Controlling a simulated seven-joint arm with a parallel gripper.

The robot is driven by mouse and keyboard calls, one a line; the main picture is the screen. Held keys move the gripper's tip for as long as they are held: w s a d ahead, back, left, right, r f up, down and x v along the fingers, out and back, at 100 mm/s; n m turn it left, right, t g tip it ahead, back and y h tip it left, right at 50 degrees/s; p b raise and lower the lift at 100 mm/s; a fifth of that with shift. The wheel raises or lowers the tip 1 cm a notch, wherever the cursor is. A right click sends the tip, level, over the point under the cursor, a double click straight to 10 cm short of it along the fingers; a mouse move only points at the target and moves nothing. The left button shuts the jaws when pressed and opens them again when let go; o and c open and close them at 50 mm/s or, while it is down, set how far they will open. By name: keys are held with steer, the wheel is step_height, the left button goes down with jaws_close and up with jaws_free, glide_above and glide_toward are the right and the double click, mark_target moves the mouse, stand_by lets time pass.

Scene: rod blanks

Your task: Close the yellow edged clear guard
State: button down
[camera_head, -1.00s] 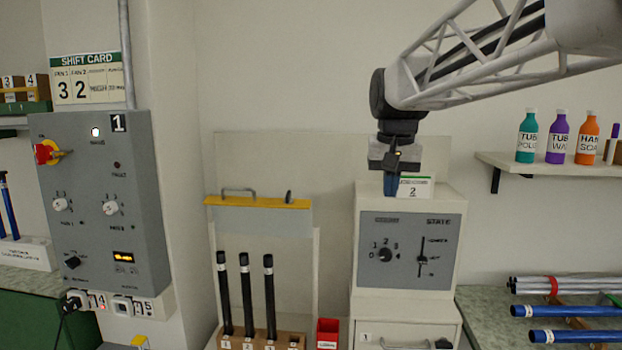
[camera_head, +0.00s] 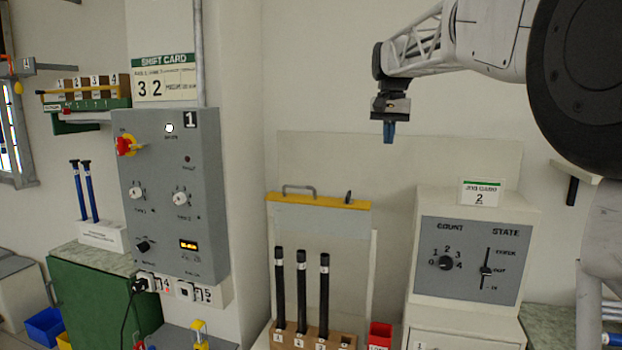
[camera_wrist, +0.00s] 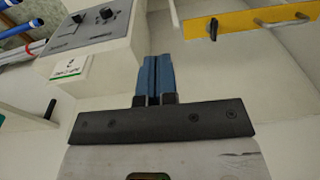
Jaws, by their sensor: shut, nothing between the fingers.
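The clear guard (camera_head: 318,222) is a see-through panel with a yellow top edge (camera_head: 325,202). A grey bar handle (camera_head: 299,188) and a small dark upright piece stand on that edge. It is raised above several black rods (camera_head: 302,290) standing in a wooden block. The yellow edge also shows at the top right of the wrist view (camera_wrist: 245,22). My gripper (camera_head: 388,138) is shut and empty, with its blue fingers pointing down. It is in the air, above and to the right of the yellow edge, and touches nothing.
A white housing with a grey COUNT and STATE panel (camera_head: 468,260) stands right of the guard, with a job card (camera_head: 481,192) on top. A grey control box (camera_head: 170,195) is on the left wall. A red bin (camera_head: 380,335) sits beside the wooden block.

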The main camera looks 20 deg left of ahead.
steer(key=w+a+f, duration=0.1)
steer(key=w+a, duration=0.4)
steer(key=a, duration=0.3)
steer(key=w+a+f, duration=0.1)
steer(key=w+a, duration=0.4)
steer(key=a, duration=0.4)
steer(key=w+a+f+g, duration=0.1)
steer(key=w+a, duration=0.3)
steer(key=a, duration=0.5)
steer(key=shift+w+a, duration=0.2)
steer(key=shift+w, duration=0.2)
steer(key=shift+f, duration=0.1)
glide_toward(305, 198)
steer(key=w, duration=0.3)
steer(key=shift+w+a, duration=0.1)
steer(key=shift+a, duration=0.05)
steer(key=shift+s+f, duration=1.45)
steer(key=shift+s, duration=0.2)
